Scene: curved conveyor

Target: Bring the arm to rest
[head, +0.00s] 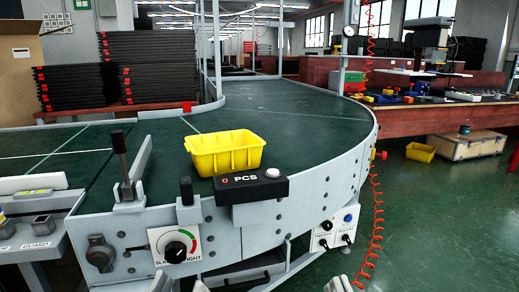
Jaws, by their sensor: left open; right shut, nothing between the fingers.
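Only the tips of my two grippers show, at the bottom edge of the head view. My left gripper (181,285) is open, its fingertips apart and nothing between them, in front of the conveyor's near side. My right gripper (341,285) is shut and empty, low in front of the conveyor's right part. Both are clear of the yellow bin (224,152), which sits upright on the green belt of the curved conveyor (300,115). The rest of both arms is out of view.
A black PCS box (250,187) with a white button sits on the conveyor's near rim. A dial panel (175,246) and a switch box (335,232) are on its side. A red coiled cord (375,220) hangs at right. Green floor (440,220) lies open there.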

